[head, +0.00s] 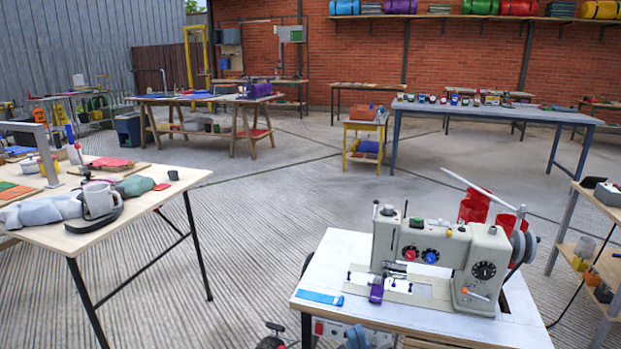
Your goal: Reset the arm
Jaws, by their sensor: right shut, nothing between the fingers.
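A small dark shape at the bottom edge, left of the sewing table's leg, looks like the tip of my right gripper (275,330). Only a little of it shows, low and in front of the floor. It appears shut, with nothing visible in it and touching nothing that I can make out. Most of my right arm is out of the picture. My left gripper and left arm are not in view.
A sewing machine (440,258) stands on a white-topped table (335,250) just right of the dark shape. A shelf unit (600,268) stands at right.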

